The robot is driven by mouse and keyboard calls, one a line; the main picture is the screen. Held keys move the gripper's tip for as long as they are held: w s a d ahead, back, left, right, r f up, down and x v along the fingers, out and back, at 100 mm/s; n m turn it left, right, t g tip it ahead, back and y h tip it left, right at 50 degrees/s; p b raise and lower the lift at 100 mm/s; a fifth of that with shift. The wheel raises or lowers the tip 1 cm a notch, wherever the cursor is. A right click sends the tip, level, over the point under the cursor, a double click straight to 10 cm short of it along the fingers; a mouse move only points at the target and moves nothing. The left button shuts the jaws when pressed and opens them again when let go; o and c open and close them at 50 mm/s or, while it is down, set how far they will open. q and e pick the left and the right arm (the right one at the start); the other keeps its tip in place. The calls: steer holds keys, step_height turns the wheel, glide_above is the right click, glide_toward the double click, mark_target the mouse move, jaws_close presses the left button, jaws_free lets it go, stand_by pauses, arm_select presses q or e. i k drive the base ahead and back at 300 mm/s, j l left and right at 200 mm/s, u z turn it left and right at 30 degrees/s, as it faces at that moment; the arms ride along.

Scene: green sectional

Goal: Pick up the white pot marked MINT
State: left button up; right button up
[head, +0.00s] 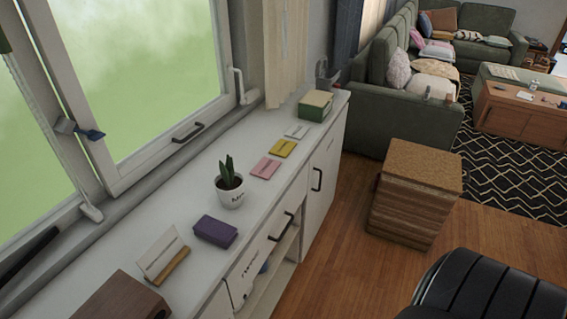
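The white pot (231,197) stands upright on the white cabinet top in the head view, left of the middle. A green plant with a few pointed leaves (228,171) grows from dark soil in it. Dark lettering shows on its front; it begins with an M, but the rest is too small to read surely. Nothing touches the pot. Neither of my grippers is in view.
A purple box (214,232) sits just in front of the pot. Pink (265,168) and yellow (283,148) packets lie behind it. A card in a wooden holder (165,260) and a brown box (122,298) are nearer. A window borders the left; a woven stool (415,190) stands right.

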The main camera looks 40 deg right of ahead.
mark_target(229, 185)
steer(key=i+l+z, duration=0.1)
steer(key=z, duration=0.25)
steer(key=i+l+z, duration=0.2)
steer(key=z, duration=0.15)
